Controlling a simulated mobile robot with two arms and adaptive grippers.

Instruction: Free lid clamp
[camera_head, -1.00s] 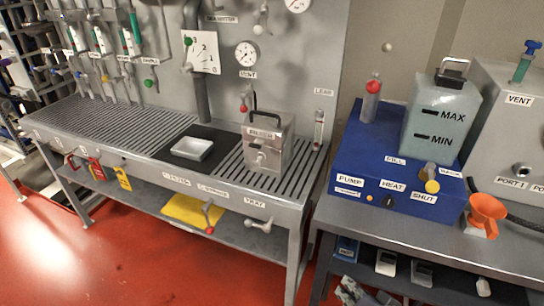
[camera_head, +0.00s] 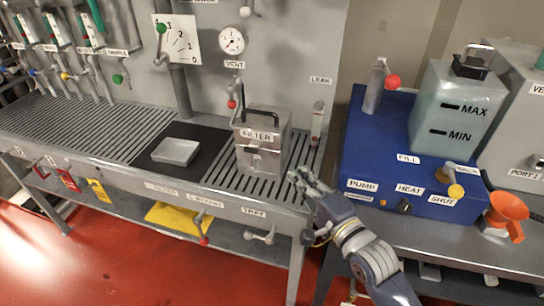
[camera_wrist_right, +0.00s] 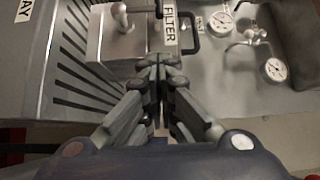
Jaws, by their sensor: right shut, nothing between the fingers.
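The grey filter housing (camera_head: 262,150) stands on the slatted bench, with a black carry handle on top and a FILTER label. A small metal clamp with a knob is on its front (camera_head: 257,163); the knob (camera_wrist_right: 122,17) also shows in the right wrist view, left of the FILTER label. My right gripper (camera_head: 300,178) is just right of the housing, near the bench's front edge, apart from the clamp. In the right wrist view its fingertips (camera_wrist_right: 160,66) are together and empty, overlapping the housing's edge. My left gripper is not in view.
The blue pump unit (camera_head: 415,185) with a tank stands right of my right arm. An orange funnel (camera_head: 507,212) is at far right. A white tray (camera_head: 176,152) sits on a black mat left of the housing.

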